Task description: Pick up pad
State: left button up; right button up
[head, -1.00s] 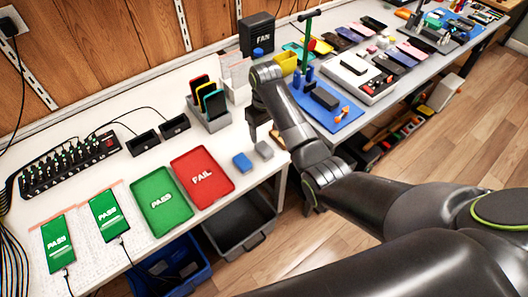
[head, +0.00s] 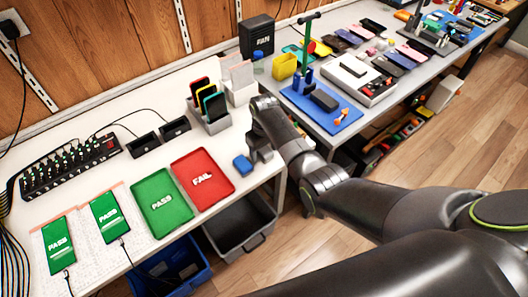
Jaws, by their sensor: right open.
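A small blue pad (head: 243,165) lies on the white table near its front edge, right of the red FAIL tray. A small grey pad (head: 265,154) is just right of it, partly covered by my right gripper. My right gripper (head: 257,150) points down over the two pads, open, with its fingers low beside them. Whether a finger touches either pad cannot be told. My left gripper is not in view.
A red FAIL tray (head: 203,178) and a green PASS tray (head: 161,202) lie to the left. A phone rack (head: 211,124) stands behind the pads. A grey bin (head: 240,226) is below the table edge.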

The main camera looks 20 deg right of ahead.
aim_at(263, 149)
jog(key=shift+c, duration=0.5)
jog(key=c, duration=1)
jog(key=shift+o, duration=0.2)
jog(key=shift+r, duration=0.15)
notch_tip(263, 149, up, 10)
jog(key=shift+f, duration=0.1)
jog(key=o, duration=0.4)
jog(key=c, duration=0.3)
jog(key=shift+a, duration=0.1)
